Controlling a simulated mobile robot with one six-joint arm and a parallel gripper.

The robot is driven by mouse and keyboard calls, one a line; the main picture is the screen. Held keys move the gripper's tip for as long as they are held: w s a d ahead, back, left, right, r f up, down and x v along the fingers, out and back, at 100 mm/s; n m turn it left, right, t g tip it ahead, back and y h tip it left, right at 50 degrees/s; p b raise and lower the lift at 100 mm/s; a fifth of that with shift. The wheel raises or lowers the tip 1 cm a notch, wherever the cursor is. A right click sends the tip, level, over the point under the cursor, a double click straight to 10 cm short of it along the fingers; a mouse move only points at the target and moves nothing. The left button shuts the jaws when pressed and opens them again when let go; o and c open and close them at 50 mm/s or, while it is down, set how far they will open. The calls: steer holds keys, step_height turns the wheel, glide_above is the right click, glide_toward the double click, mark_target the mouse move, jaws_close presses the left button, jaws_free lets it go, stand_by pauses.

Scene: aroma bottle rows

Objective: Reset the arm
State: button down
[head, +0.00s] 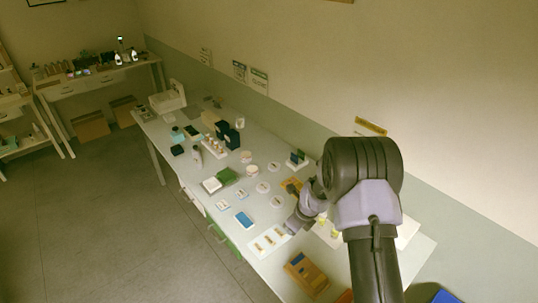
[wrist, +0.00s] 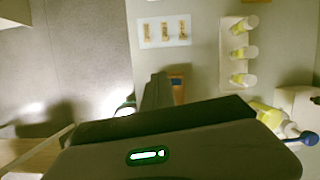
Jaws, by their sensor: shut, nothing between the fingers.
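My arm reaches over the long pale table (head: 405,262) from the right in the head view. My gripper (head: 291,228) is above the table, close to a white card with three brown strips (head: 268,241); the arm partly hides what lies behind it. In the wrist view my gripper (wrist: 160,88) is shut and empty, its dark body filling the bottom. The card (wrist: 146,37) lies ahead of it there. A row of small bottles with pale yellow contents (wrist: 238,53) stands on a white strip to the right.
A brown wooden tray (head: 312,276) lies near the table's front edge. A blue pad (head: 244,219), a green box (head: 228,175), round white dishes (head: 263,188) and dark boxes (head: 228,135) stand farther along. Open floor (head: 110,220) lies left. A wall runs along the table's back.

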steer(key=s+a+r+n+t+b, duration=0.1)
steer(key=s+a+r+n+b, duration=0.1)
steer(key=s+r+n+b, duration=1.1)
steer(key=s+f+n+t+b, duration=0.1)
steer(key=s+f+n+b, duration=0.4)
steer(key=s+b, duration=0.3)
steer(key=s+f+n+b, duration=0.4)
steer(key=s+f+b, duration=0.2)
steer(key=s+b, duration=0.3)
steer(key=shift+s+d+n+t, duration=0.15)
steer(key=shift+s+n+t, duration=0.25)
steer(key=shift+s, duration=0.85)
